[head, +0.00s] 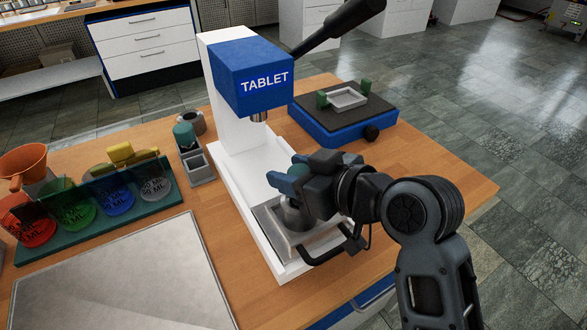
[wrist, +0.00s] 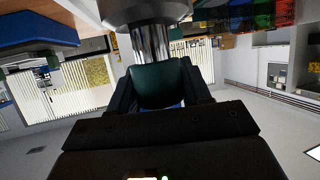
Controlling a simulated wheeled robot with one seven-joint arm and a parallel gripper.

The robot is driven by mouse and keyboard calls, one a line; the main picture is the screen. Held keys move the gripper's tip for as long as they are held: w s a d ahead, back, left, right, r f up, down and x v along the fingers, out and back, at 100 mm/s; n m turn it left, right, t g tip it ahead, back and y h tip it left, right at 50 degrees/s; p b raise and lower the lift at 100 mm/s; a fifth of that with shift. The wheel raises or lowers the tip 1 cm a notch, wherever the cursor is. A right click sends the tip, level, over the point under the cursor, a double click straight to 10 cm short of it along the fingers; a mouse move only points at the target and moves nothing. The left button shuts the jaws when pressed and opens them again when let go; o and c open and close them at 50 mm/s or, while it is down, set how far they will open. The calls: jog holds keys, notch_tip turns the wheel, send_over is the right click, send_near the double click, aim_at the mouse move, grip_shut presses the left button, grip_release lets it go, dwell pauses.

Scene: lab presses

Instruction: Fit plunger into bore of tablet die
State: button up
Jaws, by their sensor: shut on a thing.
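My gripper (head: 290,179) is shut on the teal knob of the plunger (wrist: 160,84). The knob sits between the two fingers in the wrist view, and the plunger's shiny metal shaft (wrist: 153,43) runs from it to a grey round body at the top edge, the tablet die (wrist: 144,10). In the head view, the grey die (head: 293,216) stands directly under my gripper, on the front of the white press base. The shaft is hidden there. The shaft's end and the bore are out of sight, so I cannot tell how deep it sits.
The tablet press (head: 250,75), with its blue head and black lever, rises behind my gripper. A blue scale (head: 345,122) stands at the back right. A grey holder (head: 196,166), a rack of coloured beakers (head: 95,207) and a metal tray (head: 120,285) are on the left.

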jog(key=shift+f+b, duration=0.3)
jog(key=shift+f, duration=0.15)
jog(key=o, duration=1.3)
jog(key=v, duration=0.7)
jog(key=shift+s+d+r+b, duration=0.15)
jog(key=shift+s+d+b, duration=0.1)
jog(key=shift+d+b, duration=0.1)
